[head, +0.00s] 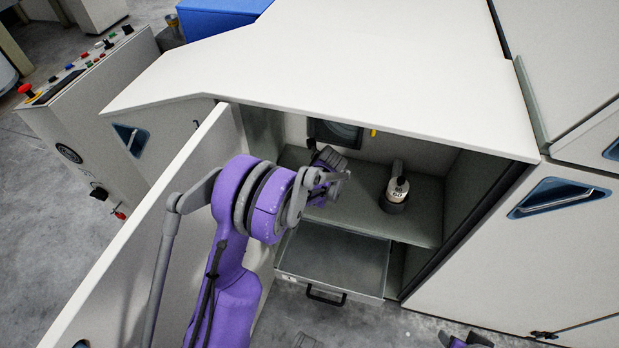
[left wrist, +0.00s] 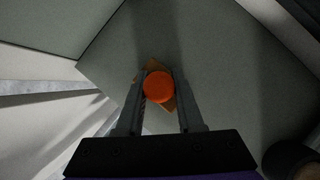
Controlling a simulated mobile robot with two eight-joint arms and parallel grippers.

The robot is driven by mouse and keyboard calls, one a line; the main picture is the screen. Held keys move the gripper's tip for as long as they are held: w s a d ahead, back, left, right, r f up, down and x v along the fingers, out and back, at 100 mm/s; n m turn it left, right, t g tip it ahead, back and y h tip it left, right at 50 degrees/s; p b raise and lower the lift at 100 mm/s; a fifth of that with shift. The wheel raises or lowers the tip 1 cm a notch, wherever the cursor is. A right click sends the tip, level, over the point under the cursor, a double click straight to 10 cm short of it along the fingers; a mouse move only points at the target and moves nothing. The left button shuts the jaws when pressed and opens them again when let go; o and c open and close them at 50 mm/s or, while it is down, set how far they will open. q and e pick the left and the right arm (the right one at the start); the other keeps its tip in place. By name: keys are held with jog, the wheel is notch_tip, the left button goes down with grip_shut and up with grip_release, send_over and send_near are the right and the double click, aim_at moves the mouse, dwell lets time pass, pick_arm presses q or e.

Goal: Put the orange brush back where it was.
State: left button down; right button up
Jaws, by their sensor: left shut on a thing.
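The orange brush (left wrist: 159,87) shows in the left wrist view as a round orange end between the two fingers of my left gripper (left wrist: 160,92). The fingers are shut on it. A brown-orange patch shows just behind the round end; I cannot tell whether it belongs to the brush or lies on the grey surface beyond. In the head view my left arm reaches into the open cabinet, over the shelf (head: 425,220). The brush and the fingertips are hidden there.
A dark-based object with a pale label (head: 398,188) stands on the shelf, right of my left arm. A grey drawer (head: 335,262) is pulled out below. The cabinet's open door (head: 150,235) stands left of the arm. The white top (head: 350,75) overhangs the opening.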

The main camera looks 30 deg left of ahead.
pick_arm(q)
jog(key=shift+f, duration=0.2)
jog(key=c, duration=0.5)
grip_release()
jog(key=shift+c, duration=0.2)
jog(key=shift+r, duration=0.15)
jog(key=shift+d+r, duration=0.1)
jog(key=shift+r, duration=0.15)
jog(key=v, duration=1.1)
jog(key=s+d+r+n+h, duration=0.1)
jog(key=s+d+r+n, duration=0.1)
jog(key=s+n, duration=0.25)
jog(key=s+d+r+n+t+h, duration=0.1)
jog(key=s+d+r+n, duration=0.15)
jog(key=s+n, duration=0.2)
jog(key=s+d+r+n+h, duration=0.1)
jog(key=s+r+n, duration=0.2)
jog(key=s, duration=0.3)
jog(key=s+d+n+h, duration=0.1)
jog(key=s+d+n, duration=0.1)
jog(key=s+n, duration=0.4)
jog(key=s+d+f+n+h, duration=0.1)
jog(key=s+d+n, duration=0.2)
jog(key=s+n, duration=0.3)
jog(key=shift+s+f+t+p, duration=0.3)
jog(key=shift+s+t+p, duration=0.05)
jog(key=shift+t+p, duration=0.1)
